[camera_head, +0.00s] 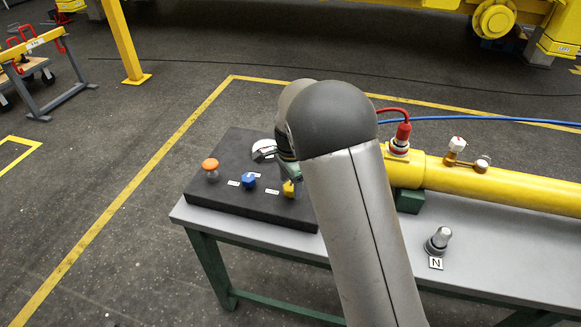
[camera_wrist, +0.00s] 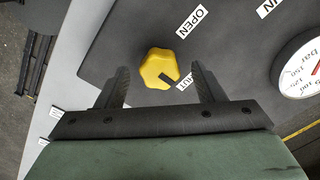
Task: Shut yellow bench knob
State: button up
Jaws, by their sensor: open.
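The yellow bench knob (camera_wrist: 159,69) sits on the dark panel (camera_wrist: 118,32) in the wrist view. It has a dark pointer mark on its lower right side, toward the partly hidden SHUT label (camera_wrist: 187,82); the OPEN label (camera_wrist: 193,21) is at its upper right. My gripper (camera_wrist: 160,80) is open, with one finger on each side of the knob; contact cannot be told. In the head view the yellow knob (camera_head: 289,189) shows at the panel's right, partly hidden by my arm, and my gripper is mostly hidden there.
An orange knob (camera_head: 210,166) and a blue knob (camera_head: 249,181) stand left of the yellow one. A pressure gauge (camera_wrist: 301,66) is on the panel. The grey bench (camera_head: 465,253) also carries a yellow cylinder (camera_head: 500,187) with hoses and a grey knob marked N (camera_head: 439,241).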

aim_at(291, 186)
notch_tip(291, 186, up, 17)
jog(key=shift+b, duration=0.45)
jog(key=s+d+n, duration=0.6)
jog(key=s+d, duration=0.5)
jog(key=s, duration=0.3)
jog(key=s+d+f+n, duration=0.2)
jog(key=s+f+n, duration=0.1)
jog(key=s, duration=0.5)
jog(key=s+d+f+n, duration=0.2)
jog(key=s+f+n, duration=0.1)
jog(key=s, duration=0.6)
jog(key=shift+d+f, duration=0.25)
jog(key=shift+f, duration=0.2)
